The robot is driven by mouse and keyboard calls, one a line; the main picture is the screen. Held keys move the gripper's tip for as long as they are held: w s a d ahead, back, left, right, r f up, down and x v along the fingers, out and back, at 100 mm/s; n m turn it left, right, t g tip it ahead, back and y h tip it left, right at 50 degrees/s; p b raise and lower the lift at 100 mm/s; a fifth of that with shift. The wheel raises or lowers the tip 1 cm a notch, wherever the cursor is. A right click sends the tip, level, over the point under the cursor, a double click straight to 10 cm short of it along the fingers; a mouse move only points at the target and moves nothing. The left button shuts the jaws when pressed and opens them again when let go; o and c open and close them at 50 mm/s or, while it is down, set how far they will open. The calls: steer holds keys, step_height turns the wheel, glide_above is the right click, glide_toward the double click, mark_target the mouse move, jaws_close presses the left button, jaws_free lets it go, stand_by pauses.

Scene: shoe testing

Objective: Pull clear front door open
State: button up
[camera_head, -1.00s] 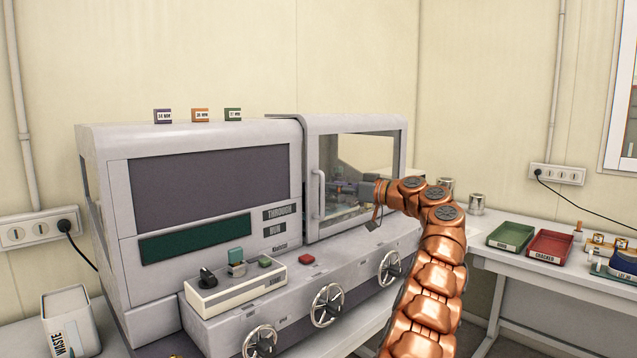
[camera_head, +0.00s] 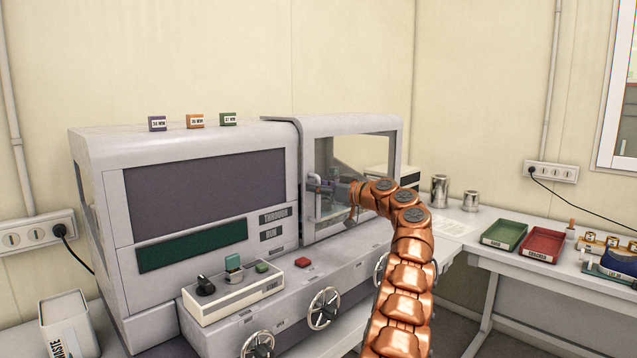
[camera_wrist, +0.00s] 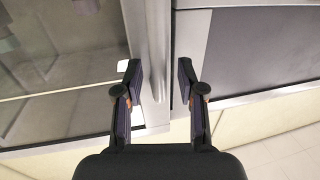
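The clear front door (camera_head: 352,160) is a glass pane in a grey frame on the right part of the machine, and it looks closed. Its upright pale handle (camera_head: 311,207) runs along the door's left edge. My gripper (camera_head: 322,184) is at the handle's upper part, partly hidden by its own wrist. In the wrist view my gripper (camera_wrist: 158,78) is open, one finger on each side of a pale upright bar that looks like the handle (camera_wrist: 157,95). Gaps seem to show beside the fingertips; I cannot tell about contact. The door glass (camera_wrist: 60,60) fills the left there.
A control box (camera_head: 232,290) with a knob and buttons stands on the ledge below the door's left, near a red button (camera_head: 302,262). Handwheels (camera_head: 323,308) stick out in front. The right table holds metal cans (camera_head: 440,190), a green tray (camera_head: 504,246) and a red tray (camera_head: 569,258).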

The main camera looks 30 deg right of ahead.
jaws_close()
stand_by(0.3)
stand_by(0.5)
